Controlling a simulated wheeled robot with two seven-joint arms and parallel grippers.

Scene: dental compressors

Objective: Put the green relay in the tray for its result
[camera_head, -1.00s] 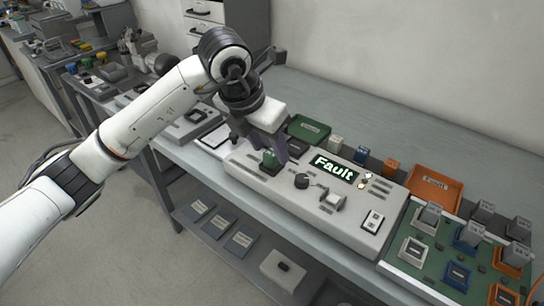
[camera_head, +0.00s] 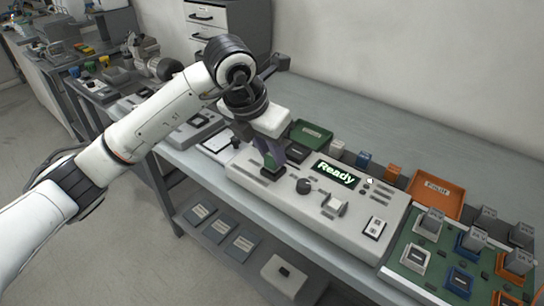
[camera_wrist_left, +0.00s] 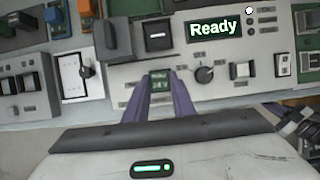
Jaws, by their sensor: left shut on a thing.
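The green relay (camera_wrist_left: 160,82), marked 24 V, is between the purple fingers of my left gripper (camera_wrist_left: 172,98), which is shut on it. In the head view my left gripper (camera_head: 273,153) is over the left part of the grey tester (camera_head: 330,216), and the fingers mostly hide the relay. I cannot tell how far the relay is above the tester. The tester's display (camera_head: 336,173) reads "Ready". A green tray (camera_head: 312,134) stands behind the tester. An orange tray (camera_head: 436,192), labelled "Fault", stands behind the tester's right end. My right gripper is not in view.
White, blue and orange relays (camera_head: 364,159) stand in a row behind the tester. A green board (camera_head: 415,255) with sockets and several relays is at the right. A white switch plate (camera_wrist_left: 80,78) is beside the tester. The bench behind the trays is clear.

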